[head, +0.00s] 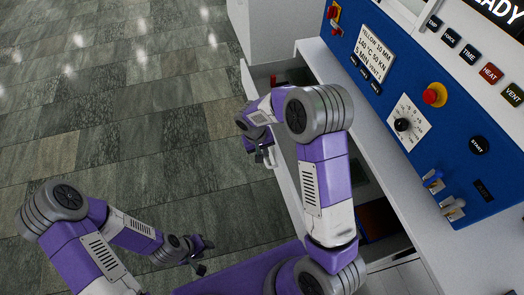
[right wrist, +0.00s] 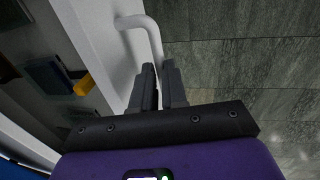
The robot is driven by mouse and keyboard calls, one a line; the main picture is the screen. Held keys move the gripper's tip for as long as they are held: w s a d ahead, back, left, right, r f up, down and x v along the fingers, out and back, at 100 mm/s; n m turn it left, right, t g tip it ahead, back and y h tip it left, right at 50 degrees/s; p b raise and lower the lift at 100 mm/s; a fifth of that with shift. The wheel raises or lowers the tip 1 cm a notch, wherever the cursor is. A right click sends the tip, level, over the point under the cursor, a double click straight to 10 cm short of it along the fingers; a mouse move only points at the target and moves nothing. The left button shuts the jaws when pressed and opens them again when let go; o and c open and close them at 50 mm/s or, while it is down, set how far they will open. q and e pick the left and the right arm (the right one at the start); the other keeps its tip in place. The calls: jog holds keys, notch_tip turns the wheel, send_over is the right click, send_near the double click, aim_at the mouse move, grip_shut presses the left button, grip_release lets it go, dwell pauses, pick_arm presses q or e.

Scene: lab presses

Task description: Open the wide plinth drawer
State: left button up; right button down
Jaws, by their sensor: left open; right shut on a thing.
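The wide plinth drawer (head: 286,190) stands pulled out below the press, with a gap between its white front board and the cabinet. Its front board (right wrist: 92,35) also shows in the right wrist view, with a pale bar handle (right wrist: 144,26). My right gripper (head: 265,156) is outside the drawer front, its arm reaching over the drawer. In the right wrist view its fingers (right wrist: 158,85) are closed on the handle. My left gripper (head: 204,256) is open and empty, low over the floor, apart from the drawer.
The press's blue control panel (head: 440,130) with knobs and buttons stands over a white ledge (head: 405,180) at the right. Inside the drawer, a blue item (right wrist: 47,76) and a yellow one (right wrist: 83,85) show. The tiled floor (head: 110,110) at left is clear.

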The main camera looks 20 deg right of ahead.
jog(key=shift+d, duration=0.1)
jog(key=c, duration=1.2)
grip_release()
jog(key=shift+o, duration=0.2)
notch_tip(320, 180, up, 8)
jog(key=a+p, duration=0.1)
jog(key=p, duration=0.1)
jog(key=shift+a+f+p, duration=0.25)
jog(key=shift+a+p, duration=0.05)
